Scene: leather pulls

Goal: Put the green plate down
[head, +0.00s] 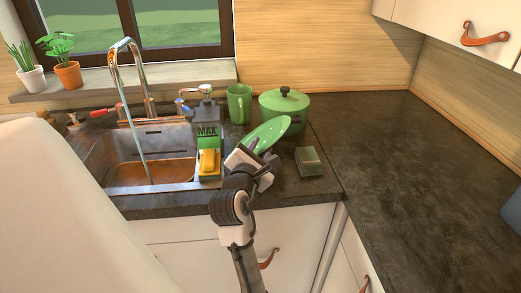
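The green plate (271,132) is tilted, in front of the green pot, above or at the counter between the sink and the corner. My gripper (262,151) is at the plate's lower left edge and appears to hold it by the rim. The fingertips are partly hidden by the wrist and the plate. I cannot tell whether the plate's far edge touches the pot or the counter.
A green lidded pot (284,108) and green mug (239,103) stand behind the plate. A small green box (308,161) lies to its right. A soap dispenser with a yellow sponge (209,162) stands left, by the sink (150,172) with running water.

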